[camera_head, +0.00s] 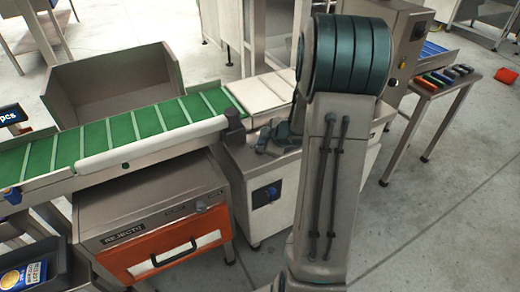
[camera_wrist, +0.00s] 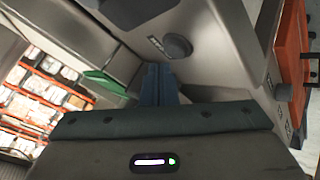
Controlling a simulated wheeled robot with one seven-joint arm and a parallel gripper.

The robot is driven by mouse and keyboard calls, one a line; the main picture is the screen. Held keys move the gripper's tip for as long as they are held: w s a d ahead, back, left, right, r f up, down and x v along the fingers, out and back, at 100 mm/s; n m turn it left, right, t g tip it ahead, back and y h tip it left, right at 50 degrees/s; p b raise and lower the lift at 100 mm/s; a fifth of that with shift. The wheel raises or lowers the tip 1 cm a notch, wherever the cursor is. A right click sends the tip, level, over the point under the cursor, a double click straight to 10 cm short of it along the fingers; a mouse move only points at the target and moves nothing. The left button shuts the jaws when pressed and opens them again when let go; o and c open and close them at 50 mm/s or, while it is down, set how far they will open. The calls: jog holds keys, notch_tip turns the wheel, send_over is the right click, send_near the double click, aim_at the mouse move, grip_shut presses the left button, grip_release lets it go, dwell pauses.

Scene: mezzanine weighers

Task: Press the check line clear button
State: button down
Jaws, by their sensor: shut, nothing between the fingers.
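My gripper (camera_wrist: 158,85) is shut and empty in the wrist view, its two dark blue fingers together. Just beyond the fingertips is a grey metal panel (camera_wrist: 210,60) with a round dark knob-like part (camera_wrist: 178,46) and a small label beside it. I cannot tell whether this part is the check line clear button, or whether the fingers touch the panel. In the head view my upright arm covers part of the line, and the fingertips cannot be made out.
A green-belted conveyor (camera_head: 125,129) runs across the left. Below it is a reject box (camera_head: 140,207) with an orange front (camera_head: 165,255). A grey open bin (camera_head: 110,85) stands behind. A side table (camera_head: 430,88) is at the right; the floor in front of it is clear.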

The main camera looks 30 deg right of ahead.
dwell(0.7)
jog(key=shift+f, duration=0.45)
jog(key=shift+f+b, duration=0.45)
jog(key=shift+b, duration=0.05)
dwell(0.6)
jog(key=shift+r, duration=0.15)
jog(key=shift+r+p, duration=0.7)
jog(key=shift+p, duration=0.3)
notch_tip(320, 180, up, 5)
jog(key=p, duration=0.5)
dwell(0.4)
